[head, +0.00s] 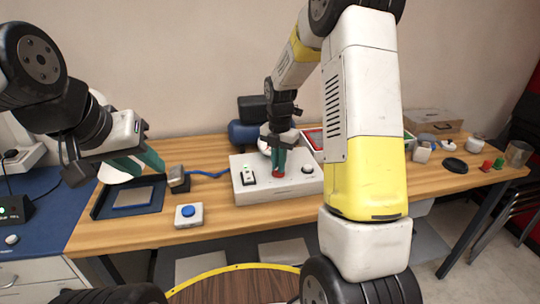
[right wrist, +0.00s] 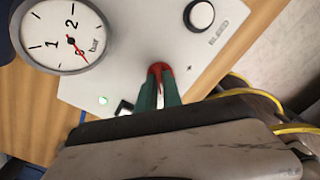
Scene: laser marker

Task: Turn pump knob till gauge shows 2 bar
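The white pump box (head: 245,190) stands on the wooden table, with a red knob (head: 276,174) on its top. My right gripper (head: 278,166) reaches down to the knob. In the right wrist view its green fingers (right wrist: 159,78) are closed around the red knob (right wrist: 158,67). The round gauge (right wrist: 66,35) shows there; its red needle points to the lower right, away from the 2 mark at the top. A green light (right wrist: 103,100) glows on the box. My left gripper (head: 153,168) is above the table's left side, empty, its fingers apart.
A black knob marked BLEED (right wrist: 200,15) sits on the same box. A blue-button box (head: 188,215) stands left of the pump, and a dark tray (head: 100,208) lies further left. Small items, including a black disc (head: 455,165), stand at right.

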